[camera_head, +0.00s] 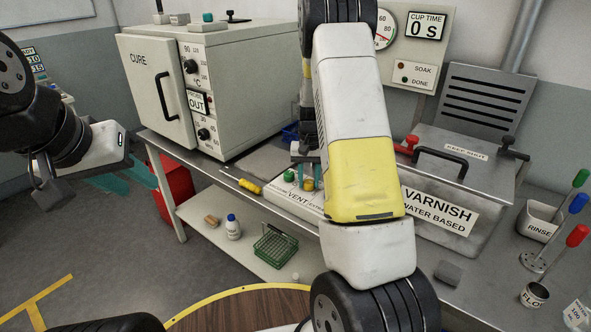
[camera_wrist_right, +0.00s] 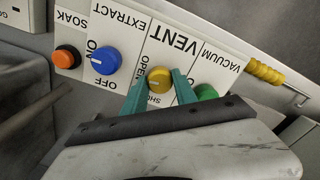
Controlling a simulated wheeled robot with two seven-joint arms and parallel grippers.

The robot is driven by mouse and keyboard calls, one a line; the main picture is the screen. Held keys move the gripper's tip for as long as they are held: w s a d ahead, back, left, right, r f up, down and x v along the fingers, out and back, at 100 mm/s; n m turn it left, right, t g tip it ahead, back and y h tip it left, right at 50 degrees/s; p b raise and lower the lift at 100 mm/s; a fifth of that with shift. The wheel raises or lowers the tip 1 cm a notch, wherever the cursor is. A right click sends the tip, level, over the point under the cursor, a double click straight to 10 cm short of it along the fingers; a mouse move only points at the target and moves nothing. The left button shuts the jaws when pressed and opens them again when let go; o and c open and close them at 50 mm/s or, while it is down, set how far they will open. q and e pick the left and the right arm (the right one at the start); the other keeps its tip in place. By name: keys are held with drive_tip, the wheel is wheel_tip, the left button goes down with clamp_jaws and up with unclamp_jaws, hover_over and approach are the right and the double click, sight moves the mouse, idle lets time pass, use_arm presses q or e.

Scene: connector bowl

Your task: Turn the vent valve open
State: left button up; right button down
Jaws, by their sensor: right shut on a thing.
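The vent valve is a yellow knob (camera_wrist_right: 159,86) on a white panel marked VENT, with OPEN at its left and a partly covered SHUT label below in the right wrist view. My right gripper (camera_wrist_right: 158,88) has its two teal fingers on either side of the knob, shut on it. I cannot clearly tell where the knob's mark points. In the head view the yellow knob (camera_head: 309,185) shows small beside my right gripper (camera_head: 306,173), partly behind my arm. My left gripper (camera_head: 124,180) hangs at the left, open and empty, away from the bench.
Beside the vent knob are a blue EXTRACT knob (camera_wrist_right: 106,60), an orange SOAK button (camera_wrist_right: 67,57) and a green knob (camera_wrist_right: 206,92). A yellow-handled tool (camera_head: 247,186) lies near the panel. The cure oven (camera_head: 245,70) stands left, the varnish tank (camera_head: 470,225) right.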

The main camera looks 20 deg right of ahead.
sight(309, 182)
drive_tip(key=shift+m, duration=0.9)
drive_tip(key=c, duration=1)
unclamp_jaws()
wheel_tip(309, 182, up, 7)
drive_tip(key=shift+r, duration=0.45)
